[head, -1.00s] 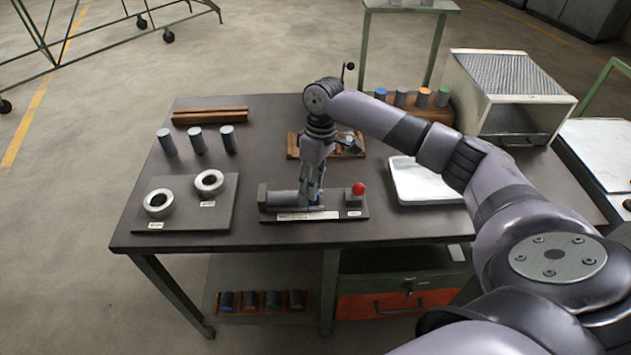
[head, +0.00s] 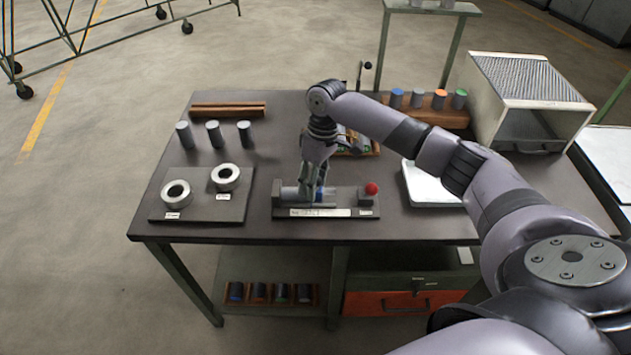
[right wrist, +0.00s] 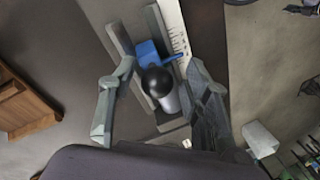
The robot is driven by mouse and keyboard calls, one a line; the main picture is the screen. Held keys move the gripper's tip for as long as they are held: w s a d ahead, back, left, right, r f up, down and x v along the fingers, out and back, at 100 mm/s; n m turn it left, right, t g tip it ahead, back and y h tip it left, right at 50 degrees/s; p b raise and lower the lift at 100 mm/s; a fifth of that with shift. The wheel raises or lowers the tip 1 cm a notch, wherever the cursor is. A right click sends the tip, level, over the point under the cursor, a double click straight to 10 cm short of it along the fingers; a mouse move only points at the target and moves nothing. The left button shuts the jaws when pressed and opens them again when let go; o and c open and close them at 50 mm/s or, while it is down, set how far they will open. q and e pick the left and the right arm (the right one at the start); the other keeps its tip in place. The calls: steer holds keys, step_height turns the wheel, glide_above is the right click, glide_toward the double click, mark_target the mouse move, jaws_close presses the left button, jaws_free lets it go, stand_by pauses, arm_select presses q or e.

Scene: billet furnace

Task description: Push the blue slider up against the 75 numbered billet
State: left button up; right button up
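The blue slider (head: 319,194) sits on the rail of the grey gauge fixture (head: 360,209) on the table. It also shows in the right wrist view (right wrist: 147,53), by a round black part (right wrist: 157,81). A grey billet (head: 288,193) lies at the fixture's left end; its number is not readable. My right gripper (head: 314,195) is down over the fixture, at the slider and right of the billet. In the right wrist view its fingers (right wrist: 161,68) are apart on either side of the blue part. Whether slider and billet touch is hidden by the fingers. My left gripper is out of view.
A plate with two rings (head: 226,177) and several upright billets (head: 214,134) are to the left. A wooden rack (head: 369,147) is behind, and a white tray (head: 430,187) is to the right.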

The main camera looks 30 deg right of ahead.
steer(key=shift+d, duration=0.1)
steer(key=shift+w+d+r, duration=0.1)
steer(key=shift+r, duration=0.5)
step_height(320, 180, up, 11)
steer(key=d, duration=0.1)
steer(key=shift+w+d+f, duration=0.15)
steer(key=shift+w+d, duration=0.25)
steer(key=shift+w, duration=0.05)
steer(key=shift+s+f, duration=0.1)
steer(key=shift+f, duration=0.05)
